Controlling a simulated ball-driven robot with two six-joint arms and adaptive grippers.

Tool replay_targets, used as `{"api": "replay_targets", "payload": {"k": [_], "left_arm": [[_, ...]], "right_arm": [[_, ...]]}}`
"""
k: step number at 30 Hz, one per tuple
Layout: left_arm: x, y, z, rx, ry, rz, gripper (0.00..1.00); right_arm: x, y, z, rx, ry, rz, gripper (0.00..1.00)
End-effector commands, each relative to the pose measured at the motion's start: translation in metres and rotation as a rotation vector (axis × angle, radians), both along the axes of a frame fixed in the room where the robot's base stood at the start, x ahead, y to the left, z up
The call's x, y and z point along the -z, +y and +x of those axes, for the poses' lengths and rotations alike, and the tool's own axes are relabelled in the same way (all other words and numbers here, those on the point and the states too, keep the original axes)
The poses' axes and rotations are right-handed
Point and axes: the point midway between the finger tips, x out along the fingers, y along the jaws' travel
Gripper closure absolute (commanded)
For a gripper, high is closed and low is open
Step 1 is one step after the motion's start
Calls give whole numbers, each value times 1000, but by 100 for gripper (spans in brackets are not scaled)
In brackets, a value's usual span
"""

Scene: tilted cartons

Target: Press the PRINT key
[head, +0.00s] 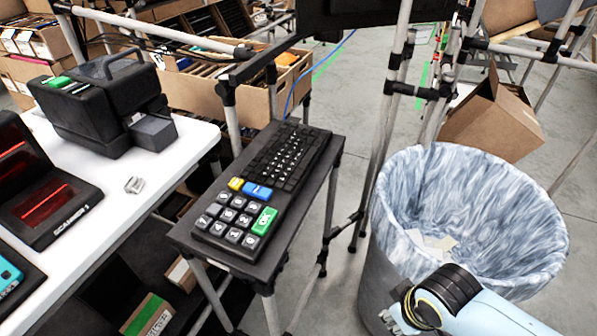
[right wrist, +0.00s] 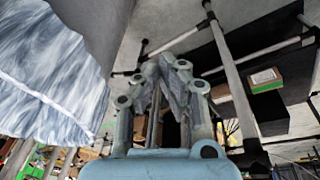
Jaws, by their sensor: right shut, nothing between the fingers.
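A black keypad with a keyboard (head: 283,160) lies on a dark narrow stand. Its near part has grey number keys, a green OK key (head: 264,221), a small yellow key (head: 236,184) and a wide blue key (head: 257,192). The blue key carries small white lettering that I cannot read surely. My right gripper (head: 392,318) is at the lower right, apart from the keypad and to its right, in front of the bin. In the right wrist view its fingers (right wrist: 166,66) are together and empty. My left gripper is not in view.
A lined bin (head: 385,215) stands right of the keypad. A white table (head: 150,195) at left holds a black printer-like machine (head: 100,105) and a scanner (head: 45,200). Metal poles (head: 395,100) rise behind the stand. A tilted carton (head: 492,118) is at back right.

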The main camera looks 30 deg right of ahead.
Motion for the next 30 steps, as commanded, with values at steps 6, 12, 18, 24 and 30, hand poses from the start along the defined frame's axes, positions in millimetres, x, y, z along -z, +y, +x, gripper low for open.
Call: {"api": "replay_targets", "payload": {"k": [6, 12, 18, 24, 30], "left_arm": [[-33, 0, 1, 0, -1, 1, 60], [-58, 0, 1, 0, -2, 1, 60], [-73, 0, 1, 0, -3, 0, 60], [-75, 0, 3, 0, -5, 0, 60], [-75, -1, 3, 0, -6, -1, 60]], "right_arm": [[-113, 11, 31, -36, -52, 1, 100], [-206, 27, 65, -148, -122, 4, 100], [-245, 59, 147, -441, -261, -12, 100], [-243, 95, 238, -722, -413, -71, 100], [-244, 125, 302, -913, -529, -147, 100]]}}
